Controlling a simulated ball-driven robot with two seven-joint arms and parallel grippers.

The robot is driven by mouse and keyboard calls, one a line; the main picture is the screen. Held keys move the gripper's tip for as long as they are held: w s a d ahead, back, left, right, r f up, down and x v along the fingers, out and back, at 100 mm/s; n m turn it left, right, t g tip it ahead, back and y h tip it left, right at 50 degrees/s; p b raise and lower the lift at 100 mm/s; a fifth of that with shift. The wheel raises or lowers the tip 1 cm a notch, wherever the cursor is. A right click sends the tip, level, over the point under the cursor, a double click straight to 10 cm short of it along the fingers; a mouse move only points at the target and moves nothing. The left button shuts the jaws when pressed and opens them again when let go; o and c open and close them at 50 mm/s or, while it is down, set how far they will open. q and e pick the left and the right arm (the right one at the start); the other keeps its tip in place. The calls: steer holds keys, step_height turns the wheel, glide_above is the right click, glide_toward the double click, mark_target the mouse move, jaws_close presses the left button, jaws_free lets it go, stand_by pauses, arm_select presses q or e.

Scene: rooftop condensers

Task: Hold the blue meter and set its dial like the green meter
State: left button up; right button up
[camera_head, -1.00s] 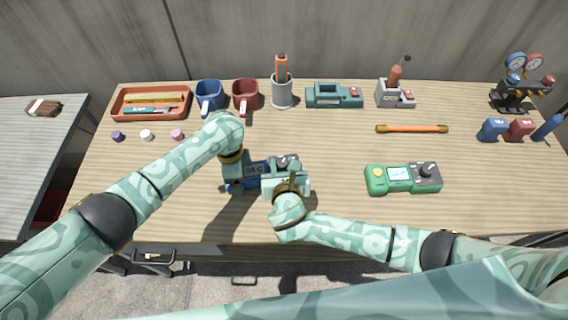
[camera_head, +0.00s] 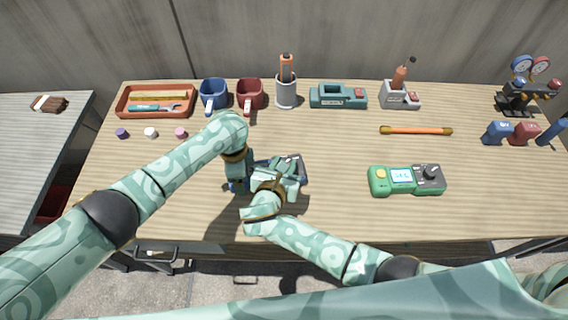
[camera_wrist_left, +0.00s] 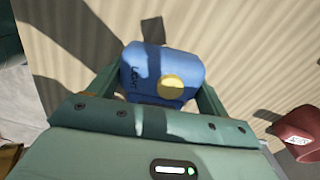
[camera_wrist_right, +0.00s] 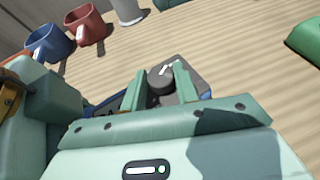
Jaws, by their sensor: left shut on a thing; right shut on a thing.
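The blue meter lies on the wooden bench and is mostly hidden by my grippers in the head view, with its dark dial end (camera_head: 297,165) showing. My left gripper (camera_head: 238,183) is shut on its blue end; the left wrist view shows that blue body (camera_wrist_left: 150,72) with a yellow round spot between the fingers. My right gripper (camera_head: 290,172) is shut on the black dial (camera_wrist_right: 160,82), whose white pointer mark tilts up to the right in the right wrist view. The green meter (camera_head: 380,181) lies apart to the right, with a lit screen and a dark dial (camera_head: 431,172).
Behind stand an orange tray (camera_head: 124,108), a blue mug (camera_head: 213,94), a red mug (camera_head: 250,95), a grey pen cup (camera_head: 286,94) and a teal tool (camera_head: 338,96). An orange rod (camera_head: 416,131) lies behind the green meter. Bench between the meters is clear.

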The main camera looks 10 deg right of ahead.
steer(key=shift+r, duration=0.1)
steer(key=o, duration=1)
steer(key=shift+s+a, duration=0.2)
steer(key=shift+s, duration=0.1)
steer(key=v, duration=0.6)
steer(key=shift+s+a+r, duration=0.15)
steer(key=shift+s+r, duration=0.1)
steer(key=shift+s, duration=0.05)
